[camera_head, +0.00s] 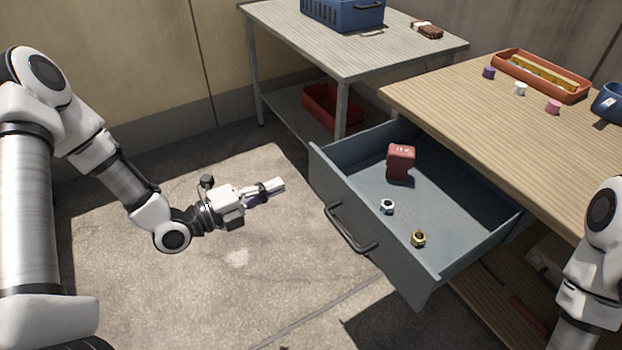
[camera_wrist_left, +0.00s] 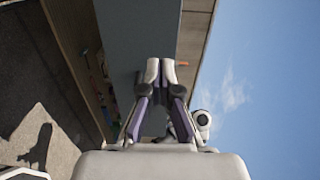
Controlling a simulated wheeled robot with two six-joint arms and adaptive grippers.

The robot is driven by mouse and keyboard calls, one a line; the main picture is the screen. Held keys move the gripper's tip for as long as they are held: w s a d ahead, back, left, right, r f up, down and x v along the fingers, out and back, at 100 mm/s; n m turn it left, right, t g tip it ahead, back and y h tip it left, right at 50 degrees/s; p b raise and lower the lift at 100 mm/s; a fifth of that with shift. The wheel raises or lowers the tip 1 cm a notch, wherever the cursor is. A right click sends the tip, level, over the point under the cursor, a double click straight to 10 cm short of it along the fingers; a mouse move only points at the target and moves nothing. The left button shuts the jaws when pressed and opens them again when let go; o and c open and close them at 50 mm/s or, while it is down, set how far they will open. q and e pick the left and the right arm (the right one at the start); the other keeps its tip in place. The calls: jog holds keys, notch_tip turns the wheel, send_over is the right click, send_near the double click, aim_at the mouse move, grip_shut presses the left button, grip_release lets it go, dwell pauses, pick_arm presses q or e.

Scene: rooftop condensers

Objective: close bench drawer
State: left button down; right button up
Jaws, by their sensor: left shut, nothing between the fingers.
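The bench drawer (camera_head: 453,205) is grey-blue and stands pulled out from under the wooden bench top (camera_head: 520,125). Its dark bar handle (camera_head: 350,229) is on the front panel, facing left. Inside lie a red block-like item (camera_head: 400,161), a silver nut (camera_head: 387,206) and a brass nut (camera_head: 418,238). My left gripper (camera_head: 274,187) is shut and empty, to the left of the drawer front and apart from it. In the left wrist view its fingers (camera_wrist_left: 161,72) are together before a grey-blue panel (camera_wrist_left: 140,35). My right gripper is out of view; only part of that arm shows.
A grey table (camera_head: 350,50) with a blue crate (camera_head: 343,12) stands behind, a red bin (camera_head: 332,107) on its lower shelf. The concrete floor left of the drawer is clear.

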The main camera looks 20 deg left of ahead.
aim_at(322, 168)
pick_arm(q)
jog(key=b+x, duration=0.2)
jog(key=x, duration=0.6)
jog(key=shift+f, duration=0.1)
jog(key=shift+w+d, duration=0.35)
jog(key=shift+w, duration=0.05)
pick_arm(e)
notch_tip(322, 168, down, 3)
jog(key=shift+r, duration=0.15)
pick_arm(q)
jog(key=shift+w, duration=0.1)
